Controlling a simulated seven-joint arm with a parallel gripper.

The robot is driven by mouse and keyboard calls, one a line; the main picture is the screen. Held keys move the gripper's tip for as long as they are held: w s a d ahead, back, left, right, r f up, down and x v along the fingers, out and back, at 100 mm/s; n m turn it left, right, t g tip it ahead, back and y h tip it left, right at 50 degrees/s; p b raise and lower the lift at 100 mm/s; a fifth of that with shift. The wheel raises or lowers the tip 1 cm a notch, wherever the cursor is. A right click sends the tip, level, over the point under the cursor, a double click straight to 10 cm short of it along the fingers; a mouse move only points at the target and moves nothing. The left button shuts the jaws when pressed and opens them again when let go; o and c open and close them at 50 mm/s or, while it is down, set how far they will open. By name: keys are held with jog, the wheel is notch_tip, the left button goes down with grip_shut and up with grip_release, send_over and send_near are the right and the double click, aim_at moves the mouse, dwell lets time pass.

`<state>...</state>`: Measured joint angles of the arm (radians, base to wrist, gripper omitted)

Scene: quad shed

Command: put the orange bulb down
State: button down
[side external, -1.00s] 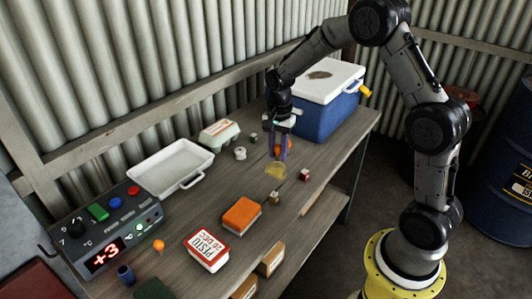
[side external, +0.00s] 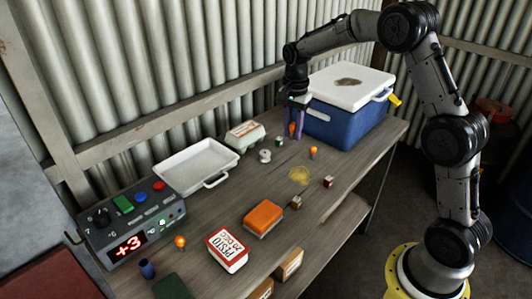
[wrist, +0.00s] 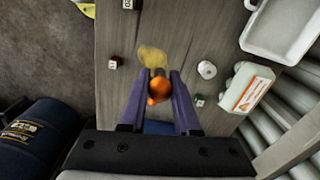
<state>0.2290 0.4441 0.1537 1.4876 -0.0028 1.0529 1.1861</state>
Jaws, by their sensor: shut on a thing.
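My gripper (side external: 297,136) is over the far part of the bench, pointing down, with its purple fingers around an orange bulb (side external: 292,128). In the wrist view the orange bulb (wrist: 158,89) sits between the fingertips of my gripper (wrist: 158,75). The fingers hide part of the bulb in the side view. It looks held above the bench top; the exact gap is hard to tell. A second orange bulb (side external: 313,152) stands on the bench right of the fingers. A third orange bulb (side external: 180,241) is by the control box.
A blue cooler (side external: 345,125) stands close behind and right of my gripper. A yellow disc (side external: 299,175), a white spool (side external: 265,156), an egg carton (side external: 245,134) and small cubes (side external: 328,181) lie around. A white tray (side external: 197,167) and control box (side external: 131,226) are at left.

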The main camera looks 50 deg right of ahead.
jog(key=shift+w+f, duration=0.35)
jog(key=shift+f, duration=0.05)
jog(key=w+d+f, duration=0.2)
jog(key=w+f, duration=0.2)
jog(key=w, duration=0.4)
send_over(265, 153)
notch_tip(265, 153, down, 5)
jog(key=shift+s+f, duration=0.1)
jog(key=shift+s, duration=0.05)
jog(key=shift+w+d+f, duration=0.1)
jog(key=shift+w+f, duration=0.2)
jog(key=shift+f, duration=1.55)
jog(key=shift+f, duration=0.1)
jog(key=c, duration=0.6)
grip_release()
jog(key=shift+c, duration=0.2)
